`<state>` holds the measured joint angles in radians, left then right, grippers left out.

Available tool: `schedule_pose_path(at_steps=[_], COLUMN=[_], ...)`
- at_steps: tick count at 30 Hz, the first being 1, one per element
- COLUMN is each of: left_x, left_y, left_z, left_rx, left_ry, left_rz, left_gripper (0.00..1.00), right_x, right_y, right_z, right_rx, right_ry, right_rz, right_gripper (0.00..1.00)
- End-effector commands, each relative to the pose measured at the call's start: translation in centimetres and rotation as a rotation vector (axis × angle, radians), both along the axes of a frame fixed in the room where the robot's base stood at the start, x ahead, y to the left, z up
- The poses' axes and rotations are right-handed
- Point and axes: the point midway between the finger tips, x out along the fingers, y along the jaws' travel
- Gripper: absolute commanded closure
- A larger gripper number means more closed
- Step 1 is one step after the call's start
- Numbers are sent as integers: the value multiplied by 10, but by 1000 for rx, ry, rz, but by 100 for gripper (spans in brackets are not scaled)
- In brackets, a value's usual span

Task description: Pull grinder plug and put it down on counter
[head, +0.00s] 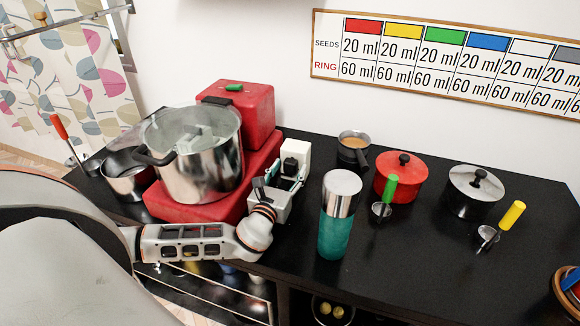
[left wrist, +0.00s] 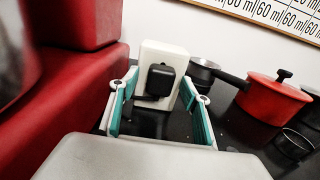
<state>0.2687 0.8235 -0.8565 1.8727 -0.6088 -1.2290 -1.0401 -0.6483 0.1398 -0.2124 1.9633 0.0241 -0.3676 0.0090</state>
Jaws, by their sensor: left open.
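The black grinder plug (head: 291,164) sits in a white outlet block (head: 302,150) on the counter, right of the red grinder (head: 250,110). In the left wrist view the plug (left wrist: 160,80) shows against the face of the white block (left wrist: 176,57), with a short dark cord at its lower left. My left gripper (head: 281,184) is open in front of the block. In the left wrist view its teal-padded fingers (left wrist: 158,100) stand to the left and right of the plug, with visible gaps; I cannot tell whether they reach its depth. My right gripper is not in view.
The grinder's red body and large steel bowl (head: 195,165) stand close on the left. A teal-and-steel cylinder (head: 338,225) stands right of the gripper. A small pan (head: 353,145), red pot (head: 402,180) and steel pot (head: 470,195) are farther right. Black counter (head: 420,265) is clear at the front right.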

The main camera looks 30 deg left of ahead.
Motion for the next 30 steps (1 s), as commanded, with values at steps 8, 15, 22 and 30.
schedule_pose_path(at_steps=[8, 15, 22, 30], left_x=[0, 0, 0, 0], left_y=[0, -1, -1, 0], left_z=[0, 1, 0, 0], left_rx=[0, -1, 0, 0], left_ry=[0, 0, 0, -1], left_rz=[0, -1, -1, 0], left_gripper=[53, 53, 53, 100], right_x=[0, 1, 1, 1], right_y=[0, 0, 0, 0], right_z=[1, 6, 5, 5], right_rx=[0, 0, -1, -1], right_ry=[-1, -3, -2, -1], right_rz=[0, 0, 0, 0], right_gripper=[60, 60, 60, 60])
